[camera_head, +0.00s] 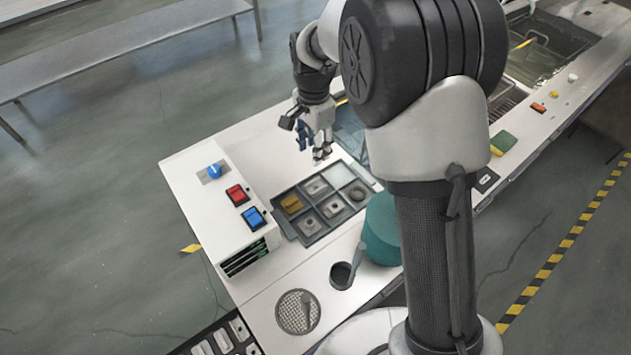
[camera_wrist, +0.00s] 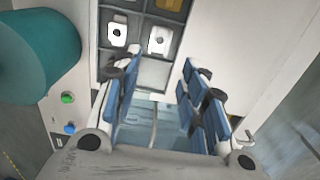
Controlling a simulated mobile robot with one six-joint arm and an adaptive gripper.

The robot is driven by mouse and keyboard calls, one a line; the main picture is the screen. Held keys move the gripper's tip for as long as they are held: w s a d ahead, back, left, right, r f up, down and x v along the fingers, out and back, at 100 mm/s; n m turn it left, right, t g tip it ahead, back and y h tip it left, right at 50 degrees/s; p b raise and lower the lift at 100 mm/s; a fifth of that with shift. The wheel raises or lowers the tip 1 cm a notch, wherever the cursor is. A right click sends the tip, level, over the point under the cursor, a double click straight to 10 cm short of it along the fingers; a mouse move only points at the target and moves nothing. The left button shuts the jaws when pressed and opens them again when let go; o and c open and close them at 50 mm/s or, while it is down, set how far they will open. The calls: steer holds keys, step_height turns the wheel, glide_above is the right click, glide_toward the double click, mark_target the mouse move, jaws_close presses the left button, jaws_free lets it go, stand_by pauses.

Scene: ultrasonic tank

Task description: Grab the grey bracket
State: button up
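A grey divided tray (camera_head: 284,227) on the white bench holds small parts. Light grey plate-like pieces lie in separate compartments: one in the back row (camera_head: 317,187), one in the front middle (camera_head: 332,208) and one in the front left (camera_head: 309,225). I cannot tell for sure which is the bracket. In the wrist view two pale holed pieces (camera_wrist: 118,33) (camera_wrist: 159,40) lie beyond my fingertips. My gripper (camera_head: 318,152) hangs above the tray's back edge. In the wrist view its blue-padded fingers (camera_wrist: 160,75) are apart, with nothing between them.
A brass-coloured part (camera_head: 292,203) and a dark ring (camera_head: 357,193) share the tray. A teal container (camera_head: 382,232) stands close to its right. The control box with red (camera_head: 237,195) and blue (camera_head: 254,218) switches stands left. A round mesh (camera_head: 297,312) lies in front.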

steer(key=b, duration=0.3)
glide_above(316, 189)
step_height(316, 189, down, 11)
steer(key=shift+s+a+r, duration=0.15)
steer(key=shift+w+f+b, duration=0.2)
steer(key=shift+f+b, duration=0.9)
steer(key=shift+f, duration=1.6)
steer(key=shift+r, duration=0.1)
steer(key=shift+d, duration=0.2)
steer(key=c, duration=0.7)
